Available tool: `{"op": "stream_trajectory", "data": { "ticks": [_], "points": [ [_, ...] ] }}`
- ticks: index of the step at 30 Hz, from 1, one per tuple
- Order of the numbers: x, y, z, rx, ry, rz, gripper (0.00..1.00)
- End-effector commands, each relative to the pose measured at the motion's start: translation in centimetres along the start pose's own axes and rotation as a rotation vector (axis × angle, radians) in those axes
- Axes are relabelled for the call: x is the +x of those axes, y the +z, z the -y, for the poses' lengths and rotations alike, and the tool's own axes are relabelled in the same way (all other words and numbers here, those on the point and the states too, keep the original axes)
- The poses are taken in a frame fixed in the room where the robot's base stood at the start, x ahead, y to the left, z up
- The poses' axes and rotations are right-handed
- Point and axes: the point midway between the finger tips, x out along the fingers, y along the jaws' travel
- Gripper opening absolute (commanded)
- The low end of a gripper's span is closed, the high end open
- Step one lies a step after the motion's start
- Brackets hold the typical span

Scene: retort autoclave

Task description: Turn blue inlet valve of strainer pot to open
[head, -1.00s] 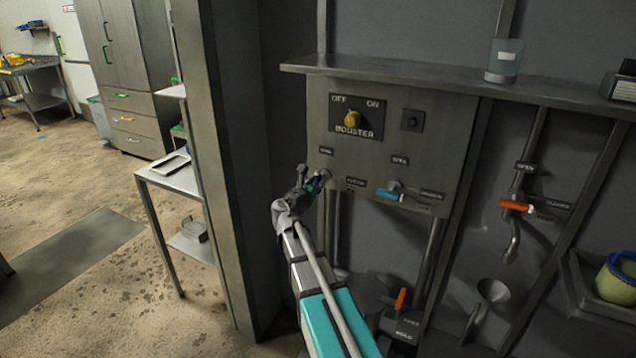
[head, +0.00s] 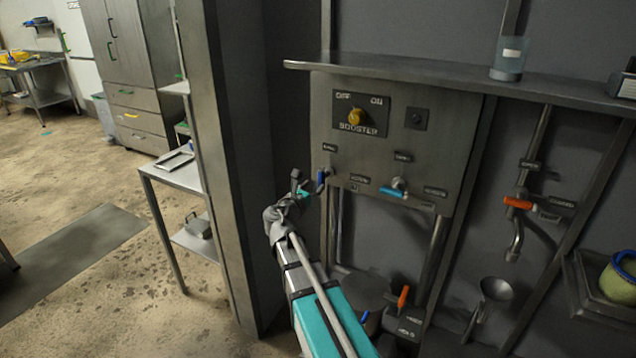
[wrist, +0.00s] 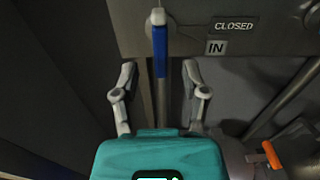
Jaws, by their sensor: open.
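The blue inlet valve's handle (head: 321,181) hangs down from its pivot at the lower left of the steel panel. In the wrist view the blue handle (wrist: 160,52) points straight down, left of a CLOSED label and a smaller IN label. My gripper (head: 300,186) is left of and short of the handle. In the wrist view my gripper (wrist: 159,75) is open, with one finger on each side of the handle's line and nothing held. The handle's lower end shows between the fingers. The strainer pot (head: 362,288) seems to be the round vessel below the panel.
A light blue handle (head: 391,192) lies level to the right on the same panel (head: 450,130). A BOOSTER switch (head: 355,116) is above. An orange handle (head: 403,297) is low down. A steel post (head: 225,160) stands close on my arm's left.

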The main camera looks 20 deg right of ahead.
Motion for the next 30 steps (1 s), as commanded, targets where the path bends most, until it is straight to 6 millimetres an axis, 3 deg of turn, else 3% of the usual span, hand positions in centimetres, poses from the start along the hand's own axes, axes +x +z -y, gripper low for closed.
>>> {"op": "stream_trajectory", "data": {
  "ticks": [6,12,30],
  "points": [
    [-3.8,0.0,0.1,0.0,0.003,0.0,0.57],
    [-5.8,0.0,0.0,0.0,0.002,0.0,0.57],
    [-6.6,0.0,-0.1,-0.001,0.001,0.0,0.57]
  ]
}}
